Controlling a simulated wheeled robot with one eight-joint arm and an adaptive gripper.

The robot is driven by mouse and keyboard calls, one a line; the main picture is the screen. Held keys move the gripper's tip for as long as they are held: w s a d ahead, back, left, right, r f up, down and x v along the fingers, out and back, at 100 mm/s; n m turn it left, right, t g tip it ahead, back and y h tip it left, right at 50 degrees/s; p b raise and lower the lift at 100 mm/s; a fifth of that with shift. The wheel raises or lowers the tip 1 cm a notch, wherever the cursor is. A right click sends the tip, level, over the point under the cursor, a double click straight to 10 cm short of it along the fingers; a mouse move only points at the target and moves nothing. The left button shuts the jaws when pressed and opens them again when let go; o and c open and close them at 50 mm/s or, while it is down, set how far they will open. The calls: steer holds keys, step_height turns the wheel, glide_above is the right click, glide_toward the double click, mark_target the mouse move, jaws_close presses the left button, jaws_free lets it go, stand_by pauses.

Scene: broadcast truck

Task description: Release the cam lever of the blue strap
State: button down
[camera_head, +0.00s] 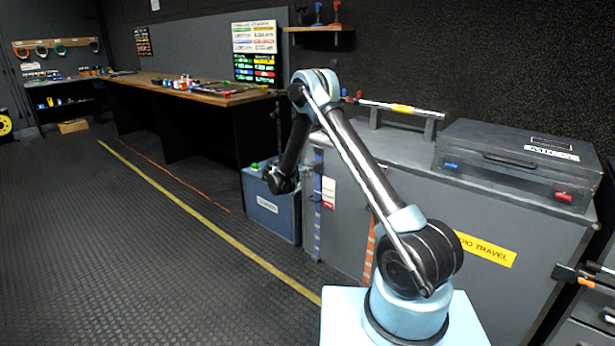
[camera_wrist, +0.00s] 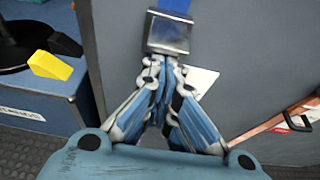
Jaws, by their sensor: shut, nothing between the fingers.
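The blue strap (camera_head: 317,208) runs down the front of the grey case near its left edge. In the wrist view the strap (camera_wrist: 174,5) enters a dark metal cam buckle (camera_wrist: 168,34) at top centre. My gripper (camera_wrist: 156,70) is shut and empty, its fingertips together just below the buckle's lower edge. I cannot tell whether they touch it. The fingers hide the part below the buckle. In the head view the fingers do not show clearly; my dark wrist is left of the strap.
A blue crate (camera_head: 270,218) stands close left of the grey case (camera_head: 345,215). An orange strap (camera_head: 370,256) lies farther right on the case front. A black case (camera_head: 515,160) and a rail (camera_head: 400,107) are on top. The floor at left is clear.

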steer(key=shift+r, duration=0.1)
steer(key=shift+r+g+y, duration=0.15)
steer(key=shift+g+y, duration=0.15)
